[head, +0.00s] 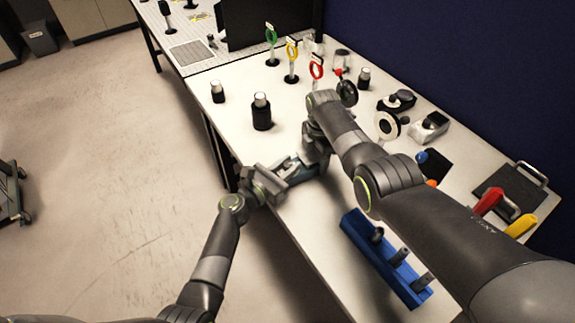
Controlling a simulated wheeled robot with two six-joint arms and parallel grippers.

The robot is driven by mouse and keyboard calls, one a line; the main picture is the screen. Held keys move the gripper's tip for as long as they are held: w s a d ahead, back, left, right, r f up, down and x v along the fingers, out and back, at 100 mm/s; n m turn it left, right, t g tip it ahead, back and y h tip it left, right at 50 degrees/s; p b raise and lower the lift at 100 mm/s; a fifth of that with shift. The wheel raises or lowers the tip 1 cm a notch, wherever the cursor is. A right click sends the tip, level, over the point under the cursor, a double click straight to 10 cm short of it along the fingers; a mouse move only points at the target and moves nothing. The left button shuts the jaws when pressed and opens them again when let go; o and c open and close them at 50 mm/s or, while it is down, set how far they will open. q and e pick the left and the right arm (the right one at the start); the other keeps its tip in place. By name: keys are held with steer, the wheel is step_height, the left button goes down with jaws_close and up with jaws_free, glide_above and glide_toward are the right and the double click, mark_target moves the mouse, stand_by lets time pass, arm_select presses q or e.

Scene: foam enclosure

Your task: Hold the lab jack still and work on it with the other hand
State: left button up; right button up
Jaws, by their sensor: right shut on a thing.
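The lab jack (304,172) is a small blue-grey thing near the front edge of the white table, mostly hidden behind my two grippers. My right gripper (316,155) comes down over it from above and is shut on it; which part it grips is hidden. My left gripper (287,172) reaches in from the front left at the table edge, with its fingertips close beside the jack. Whether its fingers touch the jack or are open cannot be told.
Black bottles (261,112) stand behind the grippers. Green, yellow and red rings (316,69) on stands are farther back. A blue rack (385,258) with dark posts lies at the front right. Dark-blue wall (450,50) bounds the right. Bare table lies between jack and rack.

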arm_select(q)
steer(key=shift+c, duration=0.8)
steer(key=shift+w+a+m+g+h, duration=0.1)
steer(key=shift+m+g+h, duration=2.05)
steer(key=shift+g, duration=0.55)
steer(key=shift+f, duration=0.1)
steer(key=o, duration=1)
steer(key=v, duration=1.2)
